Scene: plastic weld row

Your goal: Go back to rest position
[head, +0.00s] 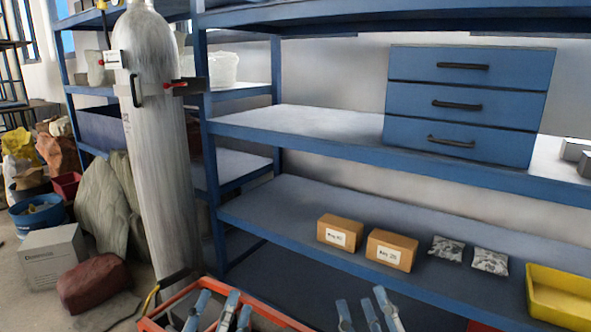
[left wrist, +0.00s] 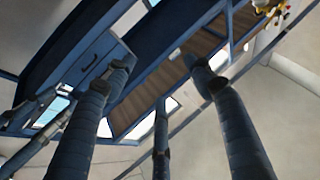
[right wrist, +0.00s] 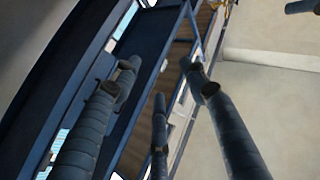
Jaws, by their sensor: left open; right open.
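My left gripper (head: 217,312) shows at the bottom of the head view, over an orange-red edged container. Its fingers point up and are spread apart with nothing between them. My right gripper (head: 366,312) is to the right of it at the bottom edge, in front of the lower shelf, also spread and empty. In the left wrist view the left gripper's fingers (left wrist: 160,75) are wide apart. In the right wrist view the right gripper's fingers (right wrist: 158,80) are also apart with no object between them. Most of both arms is out of the head view.
A blue shelf rack (head: 300,222) stands ahead. It bears two cardboard boxes (head: 391,250), two small bags (head: 490,262), a yellow bin (head: 560,296) and a blue drawer unit (head: 466,104). A tall grey cylinder (head: 155,150) stands left, near a white box (head: 54,256) and a reddish-brown sack (head: 97,283).

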